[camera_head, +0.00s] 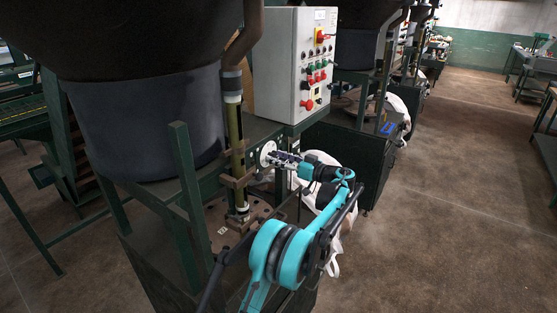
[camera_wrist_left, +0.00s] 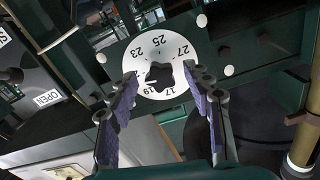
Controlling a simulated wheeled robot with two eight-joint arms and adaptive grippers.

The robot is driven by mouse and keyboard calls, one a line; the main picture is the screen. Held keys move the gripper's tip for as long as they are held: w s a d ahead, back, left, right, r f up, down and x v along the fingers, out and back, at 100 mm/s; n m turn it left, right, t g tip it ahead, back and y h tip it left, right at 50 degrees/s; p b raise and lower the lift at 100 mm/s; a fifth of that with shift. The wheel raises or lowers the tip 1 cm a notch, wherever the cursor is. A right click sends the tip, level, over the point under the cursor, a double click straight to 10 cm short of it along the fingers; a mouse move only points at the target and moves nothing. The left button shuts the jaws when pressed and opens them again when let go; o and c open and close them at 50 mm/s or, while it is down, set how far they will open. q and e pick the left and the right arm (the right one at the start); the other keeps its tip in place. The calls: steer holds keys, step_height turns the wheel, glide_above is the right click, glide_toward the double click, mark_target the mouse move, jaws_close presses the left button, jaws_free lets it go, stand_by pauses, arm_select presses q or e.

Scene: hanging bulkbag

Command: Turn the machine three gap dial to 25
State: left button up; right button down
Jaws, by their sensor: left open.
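The gap dial is a round white plate (camera_wrist_left: 160,48) with black numbers; 17, 23, 25 and 27 are readable in the left wrist view. A dark lobed knob (camera_wrist_left: 161,79) sits at its centre. A short white mark shows at the knob's left side, and I cannot tell exactly which number it indicates. In the head view the dial (camera_head: 267,153) is on the green machine frame, below the control box. My left gripper (camera_head: 285,160) faces the dial. In the wrist view its open fingers (camera_wrist_left: 160,80) stand either side of the knob; contact is unclear. My right gripper is not in view.
A grey control box (camera_head: 293,70) with coloured buttons stands above the dial. A large dark hopper (camera_head: 150,120) and green posts are at the left. White bags (camera_head: 325,165) hang behind my left arm. The aisle floor (camera_head: 450,190) at the right is clear.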

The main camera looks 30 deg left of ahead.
arm_select(q)
jaws_close()
steer(key=shift+m, duration=0.3)
steer(key=m+p, duration=0.2)
steer(key=m, duration=0.1)
steer(key=shift+r, duration=0.1)
steer(key=m+p, duration=0.1)
steer(key=m, duration=0.5)
steer(key=m+p, duration=0.2)
steer(key=m, duration=0.8)
steer(key=shift+m, duration=0.3)
